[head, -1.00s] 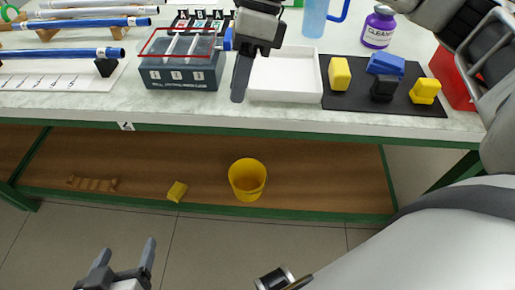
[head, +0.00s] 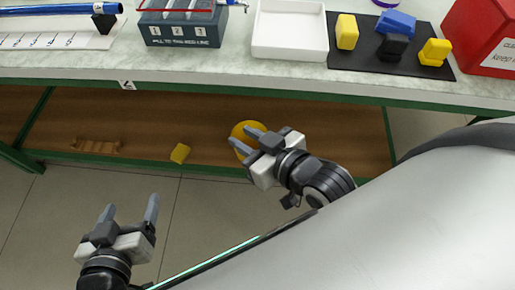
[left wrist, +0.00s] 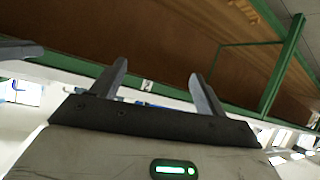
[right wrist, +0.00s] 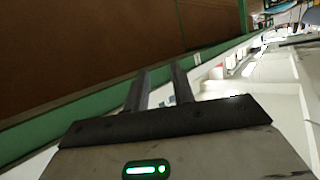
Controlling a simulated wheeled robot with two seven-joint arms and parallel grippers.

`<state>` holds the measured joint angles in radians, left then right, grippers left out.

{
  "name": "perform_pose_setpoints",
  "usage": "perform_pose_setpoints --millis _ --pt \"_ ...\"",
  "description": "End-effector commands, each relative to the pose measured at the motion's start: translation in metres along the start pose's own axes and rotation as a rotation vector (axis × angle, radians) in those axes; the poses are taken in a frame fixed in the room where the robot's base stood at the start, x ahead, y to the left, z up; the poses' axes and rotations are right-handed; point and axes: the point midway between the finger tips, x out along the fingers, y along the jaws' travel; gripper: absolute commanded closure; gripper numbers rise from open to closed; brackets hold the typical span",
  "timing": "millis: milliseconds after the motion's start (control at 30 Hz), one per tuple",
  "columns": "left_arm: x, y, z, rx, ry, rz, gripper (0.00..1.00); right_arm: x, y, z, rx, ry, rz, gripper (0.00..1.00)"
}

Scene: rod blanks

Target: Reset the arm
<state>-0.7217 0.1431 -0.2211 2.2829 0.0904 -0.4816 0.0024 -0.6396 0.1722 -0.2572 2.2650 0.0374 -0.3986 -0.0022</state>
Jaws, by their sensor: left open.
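My left gripper (head: 130,210) is in the lower left of the head view, over the floor in front of the table. Its fingers stand wide apart with nothing between them, as the left wrist view (left wrist: 157,70) also shows. My right gripper (head: 241,137) is in the middle of the head view, off the tabletop and in front of the lower shelf. Its fingers are apart by a smaller gap and empty, as the right wrist view (right wrist: 159,70) also shows. It partly hides a yellow bucket (head: 241,128) behind it.
The tabletop holds a grey numbered box (head: 181,34), a white tray (head: 289,49), a black mat (head: 417,63) with yellow, blue and black pieces, a red box (head: 482,38) and a blue rod (head: 55,10).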

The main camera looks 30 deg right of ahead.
Motion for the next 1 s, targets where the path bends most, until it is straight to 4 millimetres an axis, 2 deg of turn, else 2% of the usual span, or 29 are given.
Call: perform_pose_setpoints --millis 33,100,233,433,633,767,800,867,1000 --pt "0.000 0.000 0.000 0.000 -0.001 0.000 0.26 -0.009 0.001 0.017 0.047 -0.064 0.009 0.75" --pt "0.000 0.000 0.001 0.001 -0.001 0.000 0.26 -0.015 0.002 0.030 0.082 -0.115 0.015 0.75" --pt "0.000 0.000 0.001 0.001 -0.003 0.000 0.26 -0.018 0.002 0.037 0.098 -0.141 0.017 0.75" --pt "-0.001 0.000 0.001 0.002 -0.006 0.000 0.26 -0.018 0.002 0.035 0.094 -0.139 0.016 0.75" --pt "-0.014 0.001 -0.022 0.013 -0.047 -0.011 0.26 -0.029 0.002 0.009 0.086 -0.178 0.025 0.75" --pt "-0.019 0.000 -0.030 0.017 -0.073 -0.021 0.26 -0.033 0.004 0.002 0.081 -0.206 0.033 0.75" --pt "-0.020 -0.001 -0.030 0.017 -0.078 -0.024 0.26 -0.034 0.004 0.002 0.079 -0.211 0.035 0.86" --pt "-0.020 -0.001 -0.029 0.018 -0.084 -0.026 0.26 -0.034 0.005 0.003 0.078 -0.218 0.036 1.00" --pt "-0.018 -0.002 -0.025 0.018 -0.085 -0.027 0.26 -0.032 0.005 0.008 0.077 -0.220 0.037 1.00"
